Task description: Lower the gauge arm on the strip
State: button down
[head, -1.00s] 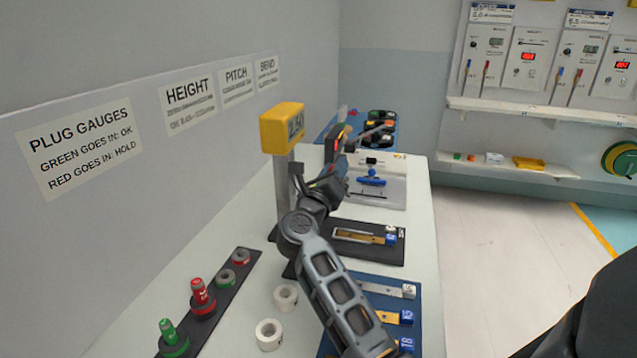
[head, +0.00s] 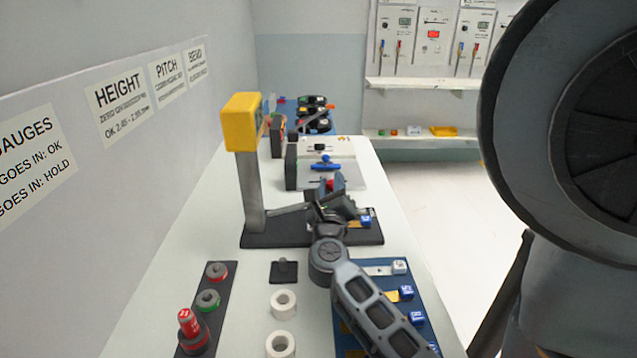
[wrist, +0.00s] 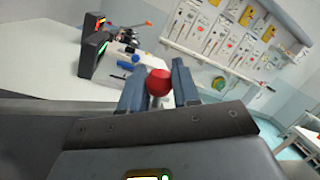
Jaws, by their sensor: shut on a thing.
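The height gauge has a yellow head (head: 243,122) on a grey post (head: 250,190) that rises from a black base (head: 275,232). Its thin grey gauge arm (head: 288,209) reaches right from the post, low over the base, toward my gripper (head: 335,186). In the wrist view my gripper (wrist: 158,88) is shut on a red ball knob (wrist: 158,80), which sits between the two blue-grey fingers. A strip with a blue tag (head: 366,218) lies at the right of the base, its rest hidden behind my gripper. Whether the arm touches the strip cannot be seen.
A blue mat (head: 430,328) with several tagged strips lies under my forearm. White rings (head: 283,303) and a dark rack (head: 224,293) of plug gauges stand left of it. A white device with a blue handle (head: 325,164) stands behind the gauge.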

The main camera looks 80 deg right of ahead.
dwell(0.3)
jog(key=c, duration=0.9)
grip_release()
jog(key=shift+o, duration=0.2)
jog(key=a, duration=0.3)
jog(key=a+f+b, duration=0.1)
jog(key=a, duration=0.2)
jog(key=shift+s+a+f, duration=0.15)
jog(key=shift+f, duration=0.05)
jog(key=shift+a+b, duration=0.3)
jog(key=shift+a, duration=0.35)
jog(key=shift+s, duration=0.1)
